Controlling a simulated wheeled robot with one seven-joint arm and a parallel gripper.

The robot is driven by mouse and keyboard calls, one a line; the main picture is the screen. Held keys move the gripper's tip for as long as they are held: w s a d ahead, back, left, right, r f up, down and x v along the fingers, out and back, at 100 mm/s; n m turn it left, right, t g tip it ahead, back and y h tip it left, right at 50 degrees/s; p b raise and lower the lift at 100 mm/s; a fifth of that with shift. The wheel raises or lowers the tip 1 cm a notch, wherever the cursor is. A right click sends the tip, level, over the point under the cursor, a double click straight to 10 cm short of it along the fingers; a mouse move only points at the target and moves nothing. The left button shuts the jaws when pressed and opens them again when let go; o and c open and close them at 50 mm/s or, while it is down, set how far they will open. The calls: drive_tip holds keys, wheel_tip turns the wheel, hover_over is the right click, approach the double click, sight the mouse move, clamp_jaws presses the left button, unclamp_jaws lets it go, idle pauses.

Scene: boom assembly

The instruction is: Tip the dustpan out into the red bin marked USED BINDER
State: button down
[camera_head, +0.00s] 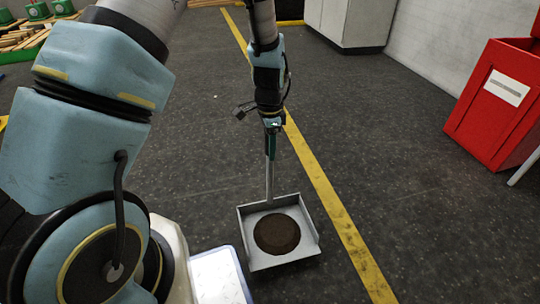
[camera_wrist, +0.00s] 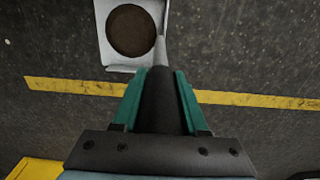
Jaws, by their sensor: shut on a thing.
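The dustpan (camera_head: 250,229) is a pale grey square pan on a long upright handle, in the lower middle of the head view. A round dark brown disc of material (camera_head: 277,234) lies in it. My gripper (camera_head: 271,128) is shut on the top of the handle, and the pan hangs below it. In the wrist view the green fingers of my gripper (camera_wrist: 159,90) clasp the dark handle, with the pan (camera_wrist: 103,15) beyond. The red bin (camera_head: 488,115) stands at the right of the head view with a white label, too small to read. Its lid looks raised.
A yellow floor line (camera_head: 335,210) runs past the pan's right side. A white cabinet (camera_head: 345,22) stands at the back, and a pallet of wood pieces (camera_head: 22,38) at the far left. The dark floor between pan and bin is clear.

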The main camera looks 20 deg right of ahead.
wheel_tip(320, 180, up, 38)
drive_tip(key=p, duration=3)
drive_tip(key=shift+f, duration=0.2)
drive_tip(key=w+a+f+n+p, duration=0.1)
drive_tip(key=w+a+n+p, duration=0.1)
drive_tip(key=a+n, duration=0.4)
drive_tip(key=w+a+f+n+p, duration=0.2)
drive_tip(key=a+n, duration=0.5)
drive_tip(key=a, duration=0.9)
drive_tip(key=w+a+f+n+p, duration=0.2)
drive_tip(key=a+n, duration=0.4)
drive_tip(key=a, duration=0.5)
drive_tip(key=shift+w+a+f, duration=0.15)
drive_tip(key=shift+w+a, duration=0.1)
